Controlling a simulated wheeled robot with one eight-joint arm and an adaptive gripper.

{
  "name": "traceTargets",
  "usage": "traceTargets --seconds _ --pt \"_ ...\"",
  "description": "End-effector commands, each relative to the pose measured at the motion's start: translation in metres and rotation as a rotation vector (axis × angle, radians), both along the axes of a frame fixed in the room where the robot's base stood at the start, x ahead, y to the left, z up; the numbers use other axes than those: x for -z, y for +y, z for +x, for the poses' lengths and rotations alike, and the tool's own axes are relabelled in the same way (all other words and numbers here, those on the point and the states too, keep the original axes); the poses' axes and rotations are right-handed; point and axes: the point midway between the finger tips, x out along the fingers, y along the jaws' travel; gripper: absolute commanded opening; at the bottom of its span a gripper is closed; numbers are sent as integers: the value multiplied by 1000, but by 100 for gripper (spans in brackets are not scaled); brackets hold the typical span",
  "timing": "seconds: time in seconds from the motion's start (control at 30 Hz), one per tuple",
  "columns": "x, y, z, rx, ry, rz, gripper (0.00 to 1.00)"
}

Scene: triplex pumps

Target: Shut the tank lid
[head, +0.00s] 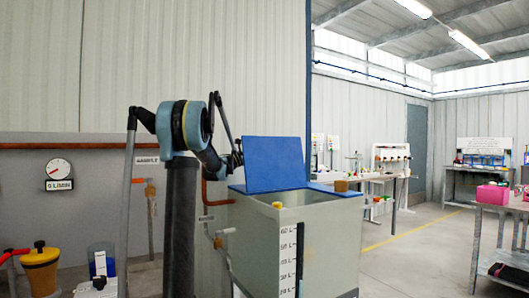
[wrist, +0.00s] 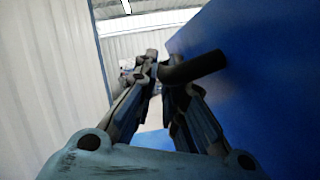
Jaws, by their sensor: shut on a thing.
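The tank (head: 333,240) is a pale box with a litre scale on its front, and its top is open at the front. The blue tank lid (head: 274,163) stands raised and tilted at the back of the tank. It also fills the right side of the wrist view (wrist: 265,80). A dark handle (wrist: 195,68) sticks out from the lid's face. My gripper (wrist: 160,78) is shut on the handle's end. In the head view my gripper (head: 236,158) is at the lid's left edge, small and partly hidden.
A fixed blue strip (head: 334,190) lies along the tank's right top edge, with a brown block (head: 341,186) on it. A yellow knob (head: 277,205) is at the tank's front rim. A copper pipe (head: 205,190) runs beside the tank's left side. Benches stand farther right, with open floor between.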

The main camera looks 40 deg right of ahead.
Motion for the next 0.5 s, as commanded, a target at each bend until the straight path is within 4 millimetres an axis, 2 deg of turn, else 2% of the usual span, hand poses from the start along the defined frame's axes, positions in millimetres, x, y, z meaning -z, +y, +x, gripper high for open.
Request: traceTargets --seconds 0.23,0.5 --pt "-12 -4 -37 13 -146 -18 0" --pt "-19 8 -84 6 -394 -48 0"
